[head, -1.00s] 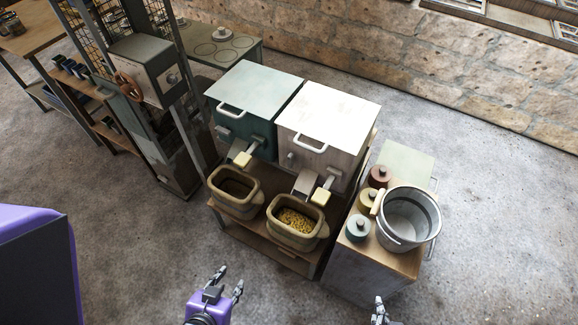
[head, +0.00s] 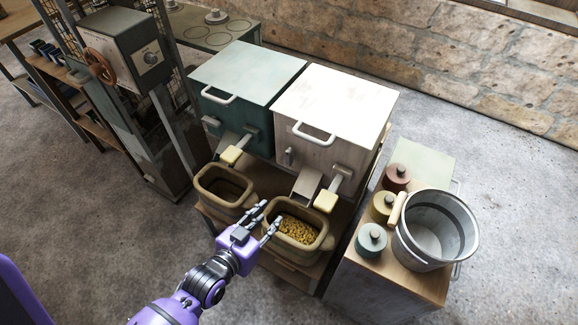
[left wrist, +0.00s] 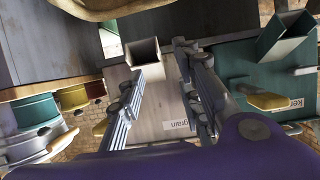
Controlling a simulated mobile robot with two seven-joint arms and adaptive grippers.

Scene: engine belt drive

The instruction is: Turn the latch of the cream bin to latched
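The cream bin (head: 335,105) stands to the right of the green bin, its lid down. A small grey latch (head: 288,157) is on the left of its front face; whether it is latched I cannot tell. The bin's front, labelled "grain" (left wrist: 180,125), shows between my fingers in the left wrist view, where the latch is hard to make out. My left gripper (head: 270,214) is open and empty, in front of and below the bin, above the tubs. It also shows open in the left wrist view (left wrist: 160,60). My right gripper is out of view.
The green bin (head: 240,75) adjoins at left. A yellow-ended lever (head: 326,201) and a chute (head: 306,183) project from the cream bin's front. Below are an empty-looking tub (head: 222,187) and a tub of yellow pieces (head: 325,243). A bucket (head: 440,262) and jars stand at right.

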